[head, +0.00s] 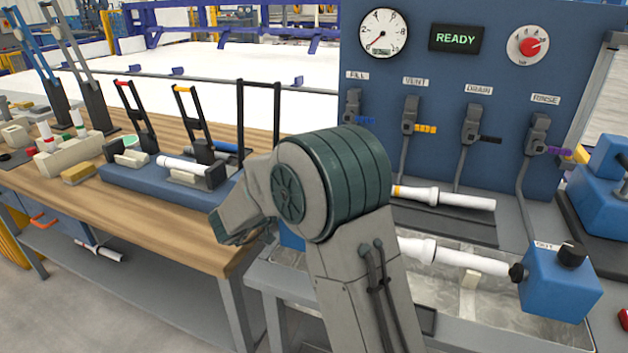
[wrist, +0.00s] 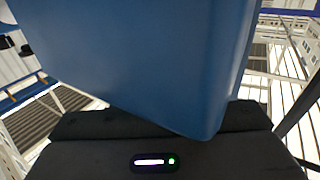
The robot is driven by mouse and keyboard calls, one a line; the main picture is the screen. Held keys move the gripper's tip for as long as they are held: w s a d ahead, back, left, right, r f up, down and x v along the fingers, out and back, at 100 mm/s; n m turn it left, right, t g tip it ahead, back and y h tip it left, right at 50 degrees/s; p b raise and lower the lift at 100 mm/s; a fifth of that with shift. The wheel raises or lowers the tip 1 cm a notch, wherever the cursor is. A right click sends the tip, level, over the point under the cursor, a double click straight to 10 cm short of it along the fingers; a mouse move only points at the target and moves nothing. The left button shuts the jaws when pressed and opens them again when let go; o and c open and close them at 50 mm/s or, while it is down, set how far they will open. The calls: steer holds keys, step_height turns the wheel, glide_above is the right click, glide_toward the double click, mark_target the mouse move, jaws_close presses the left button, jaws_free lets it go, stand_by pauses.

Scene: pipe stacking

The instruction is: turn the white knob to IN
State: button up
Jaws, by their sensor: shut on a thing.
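The white knob shows in neither view. A blue block (wrist: 140,60) fills most of the wrist view, very close to the camera. In the head view a small part of a blue block (head: 291,238) shows beside my arm, mostly hidden by it. The dark body of my gripper (wrist: 155,145) shows along the bottom of the wrist view, right up by the blue block. Its fingers are hidden in both views. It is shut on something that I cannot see. No IN marking can be read.
A blue block (head: 560,287) marked OUT, with a black knob (head: 571,254), stands at the right end of a white pipe (head: 455,257) over the trough. Another white pipe (head: 450,198) lies behind. A blue panel (head: 480,130) with a gauge and levers rises behind; the wooden bench (head: 180,226) is left.

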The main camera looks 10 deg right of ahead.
steer(key=m+g+p, duration=0.1)
steer(key=m+g, duration=0.1)
steer(key=g, duration=0.1)
steer(key=m+g+p, duration=0.2)
steer(key=g, duration=0.1)
steer(key=m+g+h+p, duration=0.1)
steer(key=m+g+p, duration=0.1)
steer(key=g, duration=0.1)
steer(key=shift+s+r+g, duration=0.25)
steer(key=shift+s+g, duration=0.05)
steer(key=shift+s, duration=0.1)
steer(key=m+g+p, duration=0.2)
steer(key=g, duration=0.1)
steer(key=shift+s+f+m+y+p, duration=0.1)
steer(key=shift+s+m+y+p, duration=0.1)
steer(key=shift+m+y+p, duration=0.15)
steer(key=shift+f+g, duration=0.1)
steer(key=shift+g, duration=0.4)
steer(key=o, duration=1)
steer(key=shift+s+d, duration=0.1)
steer(key=shift+c, duration=0.2)
